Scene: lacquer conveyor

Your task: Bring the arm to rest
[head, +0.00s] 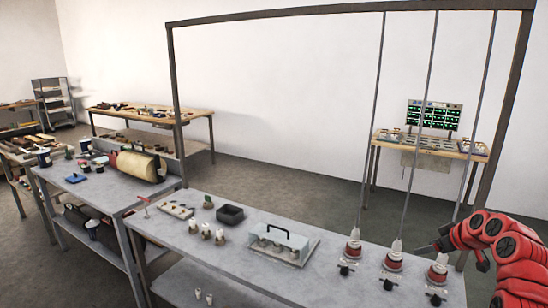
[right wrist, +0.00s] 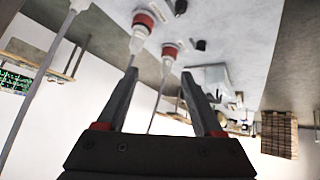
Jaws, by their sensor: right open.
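My right arm is red and comes in from the right in the head view. Its dark gripper (head: 440,243) is in the air near the table's right end, close to the hanging rods. In the right wrist view the right gripper (right wrist: 158,85) has its two dark fingers spread, with nothing held between them. Beyond the fingers are red-and-white fittings (right wrist: 168,50) at the rod ends. My left gripper is in neither view.
Three rods hang from a dark frame (head: 345,7) over the grey table (head: 215,262); their red-and-white fittings (head: 353,250) are at the tabletop. A clear-covered box (head: 282,243) and a dark tray (head: 230,214) stand left. A console (head: 434,115) is behind.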

